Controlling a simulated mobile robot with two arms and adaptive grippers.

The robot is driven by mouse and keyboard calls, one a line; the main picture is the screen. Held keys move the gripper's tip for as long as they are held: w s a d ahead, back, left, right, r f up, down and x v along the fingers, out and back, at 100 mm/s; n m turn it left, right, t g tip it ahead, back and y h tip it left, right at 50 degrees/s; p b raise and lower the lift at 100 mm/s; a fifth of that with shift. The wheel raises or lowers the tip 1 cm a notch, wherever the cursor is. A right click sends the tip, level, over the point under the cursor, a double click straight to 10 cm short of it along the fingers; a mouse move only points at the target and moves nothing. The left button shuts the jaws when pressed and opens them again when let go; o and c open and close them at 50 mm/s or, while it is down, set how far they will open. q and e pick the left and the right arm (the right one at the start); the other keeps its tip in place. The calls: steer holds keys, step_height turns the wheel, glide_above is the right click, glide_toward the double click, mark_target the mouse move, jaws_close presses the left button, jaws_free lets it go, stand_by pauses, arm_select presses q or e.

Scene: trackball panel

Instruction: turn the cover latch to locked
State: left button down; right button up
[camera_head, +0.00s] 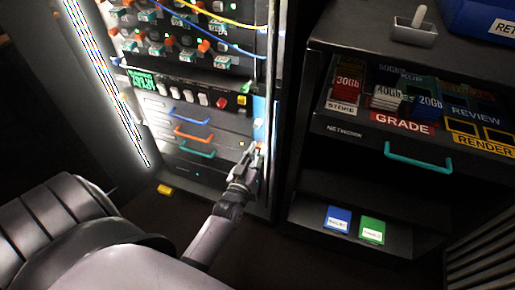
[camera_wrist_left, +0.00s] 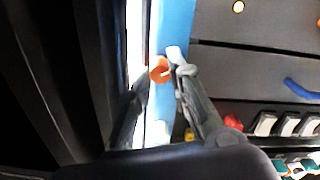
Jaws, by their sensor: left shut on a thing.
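A small orange latch knob (camera_wrist_left: 160,70) with a pale mark sits against a blue strip (camera_wrist_left: 174,22) at the edge of the rack front. In the head view the blue strip (camera_head: 260,108) runs down the rack's right side. My left gripper (camera_head: 252,153) reaches up to the lower end of this strip. In the left wrist view my left gripper (camera_wrist_left: 158,74) has one finger on each side of the orange knob and is shut on it. The fingers hide part of the knob in the head view. My right gripper is not in view.
Drawers with blue, orange and teal handles (camera_head: 195,151) lie left of the gripper. Above them is a row of switches (camera_head: 205,98) and a cable panel. A dark shelf unit (camera_head: 305,135) with labelled cartridges stands to the right. A yellow block (camera_head: 164,189) lies low left.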

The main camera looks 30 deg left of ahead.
arm_select(q)
steer(key=n+p, duration=0.1)
steer(key=n, duration=0.2)
steer(key=shift+r+n, duration=0.1)
steer(key=shift+n, duration=1.3)
steer(key=n, duration=0.3)
steer(key=shift+a, duration=0.1)
steer(key=shift+n, duration=1.3)
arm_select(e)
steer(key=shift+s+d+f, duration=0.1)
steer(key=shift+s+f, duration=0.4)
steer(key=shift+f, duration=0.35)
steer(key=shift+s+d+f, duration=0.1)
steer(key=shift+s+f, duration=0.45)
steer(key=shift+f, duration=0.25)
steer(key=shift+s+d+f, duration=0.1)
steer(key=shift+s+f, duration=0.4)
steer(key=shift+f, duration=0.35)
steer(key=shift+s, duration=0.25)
arm_select(q)
steer(key=c, duration=1.5)
jaws_free()
